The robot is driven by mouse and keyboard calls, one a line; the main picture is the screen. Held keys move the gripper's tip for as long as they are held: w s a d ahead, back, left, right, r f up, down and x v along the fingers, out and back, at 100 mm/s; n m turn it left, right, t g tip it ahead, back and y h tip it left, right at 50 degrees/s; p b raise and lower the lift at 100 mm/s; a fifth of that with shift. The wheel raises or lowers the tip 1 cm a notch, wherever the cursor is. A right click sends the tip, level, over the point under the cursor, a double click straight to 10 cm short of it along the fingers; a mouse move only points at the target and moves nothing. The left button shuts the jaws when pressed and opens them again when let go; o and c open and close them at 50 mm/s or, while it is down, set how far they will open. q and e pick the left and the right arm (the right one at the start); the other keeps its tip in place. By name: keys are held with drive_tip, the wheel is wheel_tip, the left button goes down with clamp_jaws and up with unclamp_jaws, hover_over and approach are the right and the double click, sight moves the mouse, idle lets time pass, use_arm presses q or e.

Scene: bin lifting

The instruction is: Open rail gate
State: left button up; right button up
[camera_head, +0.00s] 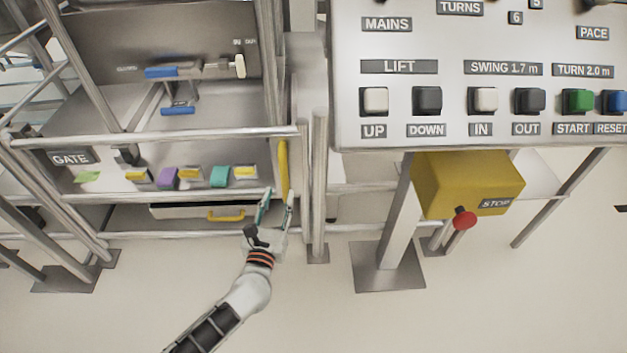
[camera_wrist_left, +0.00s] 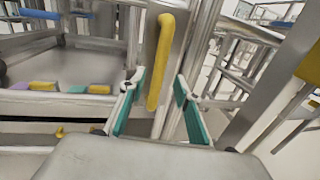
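The rail gate (camera_head: 150,137) is a set of metal rails across the front of the platform, with a GATE label (camera_head: 70,157) at its left. A yellow vertical handle (camera_head: 284,168) stands at the gate's right end, by the post. My left gripper (camera_head: 275,205) is at the handle's lower end. In the left wrist view the yellow handle (camera_wrist_left: 162,60) rises between and beyond the two teal fingers (camera_wrist_left: 158,103), which are spread apart. I see no finger touching it. My right gripper is in neither view.
A control panel (camera_head: 480,110) with labelled buttons fills the upper right. Below it are a yellow box (camera_head: 465,183) and a red STOP button (camera_head: 464,218). Several coloured blocks (camera_head: 219,176) lie on the platform behind the rails. The floor (camera_head: 400,320) in front is clear.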

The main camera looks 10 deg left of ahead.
sight(283, 181)
use_arm(q)
drive_tip(key=w, duration=0.4)
drive_tip(key=w+b, duration=0.1)
drive_tip(key=w, duration=0.1)
drive_tip(key=shift+w+a+f, duration=0.15)
drive_tip(key=shift+a, duration=0.15)
drive_tip(key=shift+w, duration=0.85)
clamp_jaws()
